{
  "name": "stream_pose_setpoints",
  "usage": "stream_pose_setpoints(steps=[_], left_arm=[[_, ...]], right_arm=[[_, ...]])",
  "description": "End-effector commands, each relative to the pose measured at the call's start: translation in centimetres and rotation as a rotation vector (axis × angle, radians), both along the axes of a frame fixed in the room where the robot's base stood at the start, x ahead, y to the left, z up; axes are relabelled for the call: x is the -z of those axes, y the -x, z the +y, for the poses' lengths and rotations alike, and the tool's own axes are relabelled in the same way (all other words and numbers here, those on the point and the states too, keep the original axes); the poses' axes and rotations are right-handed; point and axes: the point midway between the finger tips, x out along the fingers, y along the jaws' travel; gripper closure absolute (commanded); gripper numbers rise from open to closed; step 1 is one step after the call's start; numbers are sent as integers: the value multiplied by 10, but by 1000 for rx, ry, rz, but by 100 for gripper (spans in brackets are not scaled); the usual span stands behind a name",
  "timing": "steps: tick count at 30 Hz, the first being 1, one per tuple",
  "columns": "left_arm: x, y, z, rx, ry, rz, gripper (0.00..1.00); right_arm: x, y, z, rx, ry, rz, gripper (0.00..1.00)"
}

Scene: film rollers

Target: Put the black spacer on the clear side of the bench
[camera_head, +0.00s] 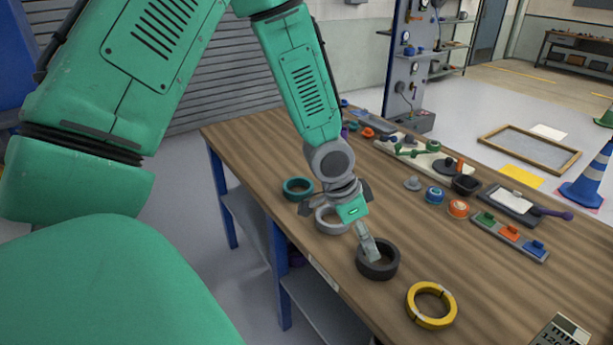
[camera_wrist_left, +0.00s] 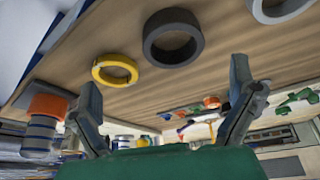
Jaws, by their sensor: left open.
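The black spacer is a thick dark ring (camera_head: 391,266) lying flat near the bench's near-left edge, between a grey ring (camera_head: 322,225) and a yellow ring (camera_head: 416,317). My left gripper (camera_head: 370,252) comes down over it in the head view, its visible finger overlapping the ring's opening. In the left wrist view, the spacer (camera_wrist_left: 150,48) lies beyond the fingertips, apart from both spread fingers (camera_wrist_left: 165,76), with nothing held between them. The wooden bench (camera_head: 455,255) has a bare strip along its middle. My right gripper is in neither view.
A teal ring (camera_head: 298,198) lies farther along the near edge. Several small parts, a black bin (camera_head: 466,186), a clipboard (camera_head: 510,203) and a tray with coloured blocks (camera_head: 509,240) line the far side.

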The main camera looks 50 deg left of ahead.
Motion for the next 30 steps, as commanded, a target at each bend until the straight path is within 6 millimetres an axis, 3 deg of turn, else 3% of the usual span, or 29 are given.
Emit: stream_pose_setpoints(steps=[5,9,12,15,19,30], left_arm=[[84,68,-35,-118,46,149,0],[144,142,-53,-255,18,247,0],[169,190,-55,-327,-32,290,0],[182,223,-54,-368,-79,309,0],[187,240,-51,-392,-109,314,0],[195,239,-51,-395,-109,312,0]], right_arm=[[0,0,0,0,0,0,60],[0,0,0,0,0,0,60],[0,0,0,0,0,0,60],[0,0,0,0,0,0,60],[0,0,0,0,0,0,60],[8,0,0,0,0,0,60]])
